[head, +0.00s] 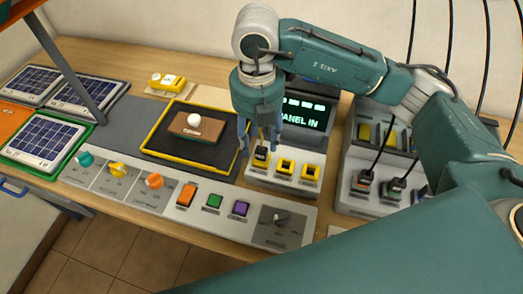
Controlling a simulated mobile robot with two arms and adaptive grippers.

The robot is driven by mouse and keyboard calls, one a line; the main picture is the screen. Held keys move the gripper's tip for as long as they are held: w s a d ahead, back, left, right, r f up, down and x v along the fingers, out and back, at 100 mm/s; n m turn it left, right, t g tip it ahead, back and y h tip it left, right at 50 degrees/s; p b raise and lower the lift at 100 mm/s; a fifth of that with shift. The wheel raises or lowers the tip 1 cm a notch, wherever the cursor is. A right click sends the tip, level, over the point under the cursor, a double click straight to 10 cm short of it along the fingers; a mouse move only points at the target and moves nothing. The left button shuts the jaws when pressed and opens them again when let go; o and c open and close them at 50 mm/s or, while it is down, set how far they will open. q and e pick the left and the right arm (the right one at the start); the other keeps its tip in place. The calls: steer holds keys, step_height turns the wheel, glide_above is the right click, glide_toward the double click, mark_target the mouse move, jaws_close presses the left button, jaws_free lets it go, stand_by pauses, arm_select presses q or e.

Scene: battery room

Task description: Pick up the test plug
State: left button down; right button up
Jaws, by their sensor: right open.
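A small black plug (261,157), which looks like the test plug, stands in the leftmost of a row of yellow-rimmed sockets on a light grey panel (283,184). My right gripper (259,147) points down over it. Its fingers are apart, one on each side of the plug's upper part in the picture. I cannot tell whether they touch it. The other two yellow sockets (285,166) to the right look empty. My left gripper is not in view.
A display (304,118) reading "PANEL IN" stands behind the sockets. Corded black plugs (394,187) sit in a grey unit at right. A yellow-edged tray (155,150) holds a brown block with a white knob (194,121). Knobs and buttons line the front console (137,182).

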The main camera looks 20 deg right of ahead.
mark_target(261, 149)
steer(key=f+p, duration=0.1)
steer(key=f, duration=0.1)
steer(key=d+f+p, duration=0.1)
steer(key=f, duration=0.1)
steer(key=shift+s+f, duration=0.1)
steer(key=shift+f, duration=0.4)
steer(key=shift+a+f, duration=0.15)
steer(key=shift+c, duration=0.3)
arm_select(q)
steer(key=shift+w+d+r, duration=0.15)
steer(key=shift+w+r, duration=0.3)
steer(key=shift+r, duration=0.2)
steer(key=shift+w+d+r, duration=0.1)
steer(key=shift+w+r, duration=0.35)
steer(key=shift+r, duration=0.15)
arm_select(e)
jaws_close()
